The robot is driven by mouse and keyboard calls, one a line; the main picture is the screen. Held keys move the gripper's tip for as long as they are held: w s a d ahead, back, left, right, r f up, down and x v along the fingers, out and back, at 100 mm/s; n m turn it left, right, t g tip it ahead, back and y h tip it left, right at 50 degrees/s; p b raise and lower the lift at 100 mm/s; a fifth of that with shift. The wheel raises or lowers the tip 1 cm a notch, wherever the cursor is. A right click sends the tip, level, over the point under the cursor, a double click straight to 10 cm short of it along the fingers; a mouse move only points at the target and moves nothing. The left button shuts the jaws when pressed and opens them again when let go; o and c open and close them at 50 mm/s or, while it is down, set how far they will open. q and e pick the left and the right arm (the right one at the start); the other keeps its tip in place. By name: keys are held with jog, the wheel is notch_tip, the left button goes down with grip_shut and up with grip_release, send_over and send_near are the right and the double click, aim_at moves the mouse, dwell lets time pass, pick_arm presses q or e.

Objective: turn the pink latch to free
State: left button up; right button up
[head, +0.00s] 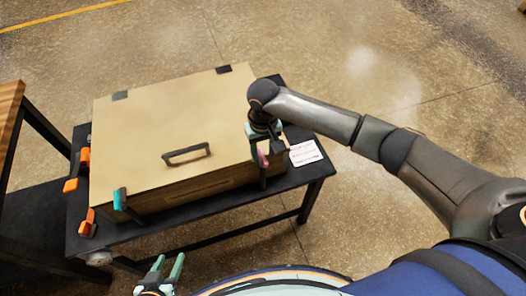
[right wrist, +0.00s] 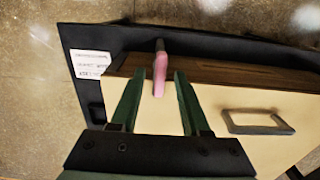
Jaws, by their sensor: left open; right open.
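The pink latch (head: 262,158) is at the front right corner of the tan furnace box (head: 165,115). In the right wrist view the pink latch (right wrist: 160,72) stands between the two green fingers of my right gripper (right wrist: 157,90). The fingers are open with a gap on each side of it. In the head view my right gripper (head: 264,150) is over that corner and partly covers the latch. A teal latch (head: 120,199) is at the front left corner. My left gripper (head: 168,268) is open and empty at the bottom edge, away from the box.
The box has a dark handle (head: 186,154) on top and rests on a black table (head: 200,212). Several orange parts (head: 87,222) are at its left. A white label (head: 305,152) lies on the right end. A wooden-topped table (head: 10,108) stands at far left.

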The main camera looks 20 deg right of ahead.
jog(key=shift+f, duration=0.1)
grip_shut()
dwell(0.3)
